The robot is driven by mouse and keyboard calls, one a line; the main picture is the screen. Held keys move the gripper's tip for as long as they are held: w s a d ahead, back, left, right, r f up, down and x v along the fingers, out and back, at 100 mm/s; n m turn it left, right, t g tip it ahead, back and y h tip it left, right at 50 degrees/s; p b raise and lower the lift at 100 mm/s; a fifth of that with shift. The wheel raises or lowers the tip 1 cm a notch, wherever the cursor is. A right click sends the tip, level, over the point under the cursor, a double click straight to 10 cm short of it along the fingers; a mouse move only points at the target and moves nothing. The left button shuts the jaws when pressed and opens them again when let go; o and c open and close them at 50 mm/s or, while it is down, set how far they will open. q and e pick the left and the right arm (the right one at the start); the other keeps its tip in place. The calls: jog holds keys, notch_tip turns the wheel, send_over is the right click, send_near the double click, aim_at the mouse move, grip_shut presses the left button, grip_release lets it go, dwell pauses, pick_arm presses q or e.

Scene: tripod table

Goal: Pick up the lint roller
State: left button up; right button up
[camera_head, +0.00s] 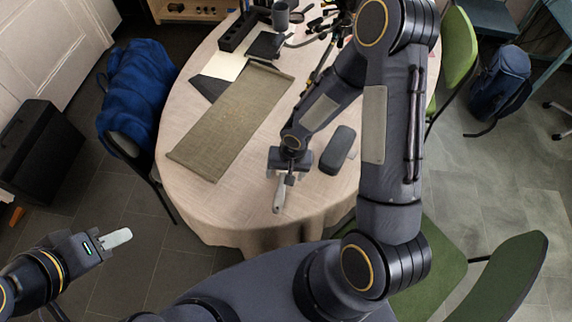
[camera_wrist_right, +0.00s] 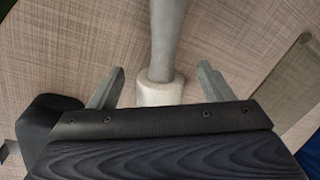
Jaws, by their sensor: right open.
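The lint roller lies on the table near its front edge, with its grey handle (camera_head: 279,196) pointing toward the front edge. In the right wrist view its handle (camera_wrist_right: 167,35) runs up out of the picture, and its white roller head (camera_wrist_right: 160,92) is partly hidden by the gripper body. My right gripper (camera_head: 283,177) is over the roller; in the wrist view its two fingers (camera_wrist_right: 161,75) are spread, one on each side of the roller, with gaps. My left gripper (camera_head: 117,238) is off the table at lower left; its fingers overlap in view.
A dark case (camera_head: 338,149) lies close to the right of my right gripper. An olive runner (camera_head: 232,118) lies to the left on the round table (camera_head: 185,197). Black items and a grey cup (camera_head: 280,16) stand at the back. Chairs surround the table.

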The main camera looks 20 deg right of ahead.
jog(key=c, duration=1.1)
jog(key=shift+r, duration=0.1)
jog(key=shift+r, duration=0.55)
jog(key=s+r, duration=0.1)
jog(key=r, duration=0.1)
jog(key=s+a+r, duration=0.1)
jog(key=r, duration=0.2)
jog(key=s+a+r, duration=0.1)
jog(key=s+r, duration=0.1)
jog(key=shift+s+r, duration=0.1)
jog(key=shift+r, duration=0.1)
jog(key=s+a+r, duration=0.1)
jog(key=s, duration=0.2)
jog(key=s+a+r+b, duration=0.1)
jog(key=s+r, duration=0.1)
jog(key=s, duration=0.1)
jog(key=s+a+r+b, duration=0.1)
jog(key=s, duration=0.1)
jog(key=shift+s+a+r, duration=0.2)
jog(key=shift+s+a, duration=0.05)
jog(key=shift+s, duration=0.15)
